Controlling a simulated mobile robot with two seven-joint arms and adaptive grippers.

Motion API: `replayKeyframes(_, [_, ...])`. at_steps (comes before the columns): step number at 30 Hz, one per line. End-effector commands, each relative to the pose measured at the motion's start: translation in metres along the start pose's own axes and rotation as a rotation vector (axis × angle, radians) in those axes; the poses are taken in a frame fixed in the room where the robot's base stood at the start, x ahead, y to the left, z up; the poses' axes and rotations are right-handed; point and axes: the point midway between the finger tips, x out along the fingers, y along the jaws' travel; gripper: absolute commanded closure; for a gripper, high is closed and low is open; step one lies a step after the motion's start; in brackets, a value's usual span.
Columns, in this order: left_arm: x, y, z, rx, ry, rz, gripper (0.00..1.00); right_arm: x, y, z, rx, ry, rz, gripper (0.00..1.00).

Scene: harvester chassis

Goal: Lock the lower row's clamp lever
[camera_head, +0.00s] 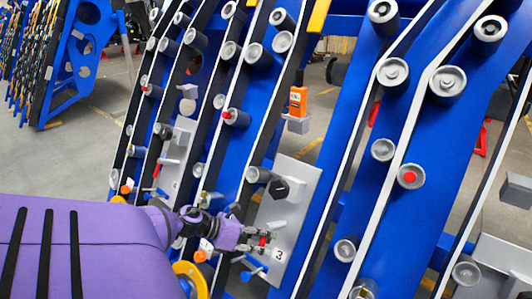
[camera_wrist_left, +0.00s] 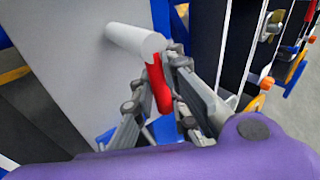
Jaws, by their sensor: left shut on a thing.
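A light grey plate (camera_head: 300,190) marked 3 sits on the blue chassis, low in the middle of the head view. A red lever (camera_wrist_left: 160,88) runs from the end of a grey peg (camera_wrist_left: 135,40) on the plate (camera_wrist_left: 85,75). My left gripper (camera_head: 266,240) reaches in from the left in front of the plate. In the left wrist view its fingers (camera_wrist_left: 163,92) are shut around the red lever. In the head view only a small red part of the lever (camera_head: 263,241) shows between the fingers. My right gripper is not in view.
A blue handle (camera_head: 256,273) sticks out just below. Blue slanted rails with several grey rollers (camera_head: 447,84) surround the plate. An orange device (camera_head: 298,101) is higher up. Open floor lies left (camera_head: 55,160).

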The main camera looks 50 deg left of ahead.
Motion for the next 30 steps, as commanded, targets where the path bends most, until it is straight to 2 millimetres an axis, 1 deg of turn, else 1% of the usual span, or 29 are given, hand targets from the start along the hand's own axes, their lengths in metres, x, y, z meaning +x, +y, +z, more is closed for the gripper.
replayKeyframes(1, [-0.0027, 0.0025, 0.0002, 0.016, 0.013, 0.007, 1.00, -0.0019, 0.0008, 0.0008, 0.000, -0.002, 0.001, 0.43])
replayKeyframes(9, [-0.0038, 0.0052, 0.0001, 0.065, 0.045, 0.016, 1.00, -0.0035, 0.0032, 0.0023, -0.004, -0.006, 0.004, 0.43])
replayKeyframes(22, [-0.0039, 0.0060, 0.0003, 0.073, 0.049, 0.019, 1.00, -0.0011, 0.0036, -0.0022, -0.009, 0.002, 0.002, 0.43])
replayKeyframes(23, [-0.0039, 0.0060, 0.0003, 0.074, 0.049, 0.019, 0.85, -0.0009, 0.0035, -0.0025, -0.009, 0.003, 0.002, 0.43])
replayKeyframes(27, [-0.0034, 0.0055, 0.0004, 0.073, 0.048, 0.018, 0.67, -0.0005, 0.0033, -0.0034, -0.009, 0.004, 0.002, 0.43])
replayKeyframes(30, [-0.0030, 0.0048, 0.0004, 0.072, 0.048, 0.016, 0.67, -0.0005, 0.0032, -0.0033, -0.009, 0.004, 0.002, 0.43])
